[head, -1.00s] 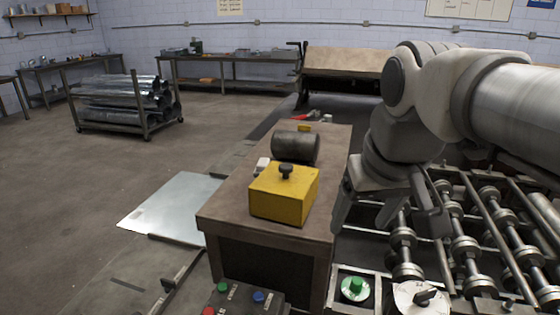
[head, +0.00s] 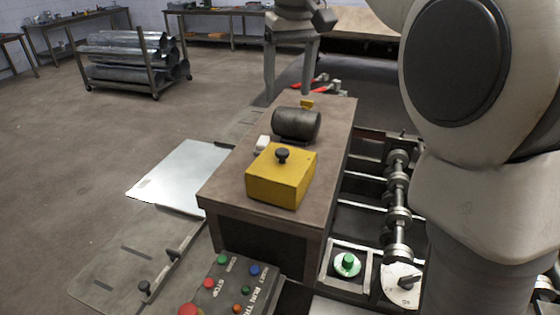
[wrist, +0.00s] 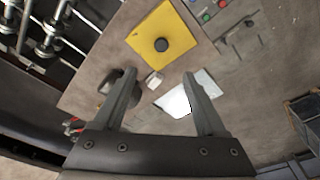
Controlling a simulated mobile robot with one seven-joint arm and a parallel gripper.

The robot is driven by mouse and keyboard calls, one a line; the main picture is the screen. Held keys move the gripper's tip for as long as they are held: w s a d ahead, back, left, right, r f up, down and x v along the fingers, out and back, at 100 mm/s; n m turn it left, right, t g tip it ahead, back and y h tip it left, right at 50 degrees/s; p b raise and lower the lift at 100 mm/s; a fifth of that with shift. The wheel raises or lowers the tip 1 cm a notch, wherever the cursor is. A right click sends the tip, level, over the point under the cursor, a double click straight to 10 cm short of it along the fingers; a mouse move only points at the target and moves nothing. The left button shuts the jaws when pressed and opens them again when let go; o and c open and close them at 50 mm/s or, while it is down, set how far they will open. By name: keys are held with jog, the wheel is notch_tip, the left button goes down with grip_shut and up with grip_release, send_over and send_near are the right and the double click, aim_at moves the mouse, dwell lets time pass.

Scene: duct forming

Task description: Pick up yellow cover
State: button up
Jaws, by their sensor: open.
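The yellow cover (head: 280,179) is a box shape with a black knob (head: 282,154) on top. It sits on the near part of the brown bench top in the head view. In the wrist view the yellow cover (wrist: 166,38) and its knob (wrist: 161,45) show beyond the fingertips. My gripper (head: 288,90) is up at the far end of the bench, above and apart from the cover. Its two fingers point down, spread and empty; they also show in the wrist view (wrist: 161,75).
A dark cylinder (head: 297,124) and a small white block (head: 263,144) stand behind the cover on the bench (head: 235,185). A control panel (head: 235,290) is in front. Rollers (head: 398,205) run along the right. A metal sheet (head: 180,172) lies at left.

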send_over(282, 151)
jog(key=f, duration=0.8)
jog(key=shift+s+d+f, duration=0.3)
jog(key=shift+f, duration=0.1)
jog(key=shift+w+a+f, duration=0.1)
jog(key=shift+f, duration=1.25)
jog(key=shift+w+a+f, duration=0.1)
jog(key=shift+f, duration=1.2)
grip_shut()
jog(key=shift+r, duration=0.1)
